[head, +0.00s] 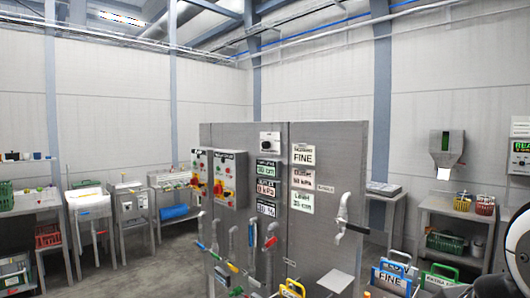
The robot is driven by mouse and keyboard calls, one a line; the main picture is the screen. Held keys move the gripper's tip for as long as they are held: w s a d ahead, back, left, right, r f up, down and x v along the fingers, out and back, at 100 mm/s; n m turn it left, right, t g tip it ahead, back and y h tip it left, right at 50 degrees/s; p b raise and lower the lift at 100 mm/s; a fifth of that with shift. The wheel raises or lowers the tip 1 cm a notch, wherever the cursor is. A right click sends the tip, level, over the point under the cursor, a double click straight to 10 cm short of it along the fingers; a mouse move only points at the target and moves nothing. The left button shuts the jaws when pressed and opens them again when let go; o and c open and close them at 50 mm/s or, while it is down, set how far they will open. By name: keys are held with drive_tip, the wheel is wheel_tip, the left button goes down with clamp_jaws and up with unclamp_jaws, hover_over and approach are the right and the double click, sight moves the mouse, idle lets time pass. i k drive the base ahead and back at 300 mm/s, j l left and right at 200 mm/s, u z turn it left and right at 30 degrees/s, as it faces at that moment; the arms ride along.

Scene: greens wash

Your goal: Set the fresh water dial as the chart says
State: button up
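A grey metal panel (226,135) stands in the middle of the head view. At its top is a white box with a dark round dial (269,140); its setting and label are too small to read. Below it are display plates, one reading 30 cm (269,168), one 0 kPa (266,188) and one seemingly a percent value (266,208). To their right are chart-like signs: FINE (304,155), Outlet with a kPa value (302,177) and Level with a cm value (302,201). Which dial is for fresh water I cannot tell. My gripper's fingers are not in view.
Control boxes with coloured buttons (229,179) are on the panel's left. Pipes and levers (269,240) stand in front, with a bent pipe (345,220) at right. Labelled carriers (391,278) stand low right. Shelves (450,210) and sinks (91,205) line the walls. Floor shows at left.

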sight(266, 145)
drive_tip(key=j, duration=0.45)
drive_tip(key=i+j+z, duration=0.1)
drive_tip(key=j, duration=0.4)
drive_tip(key=i+j, duration=0.65)
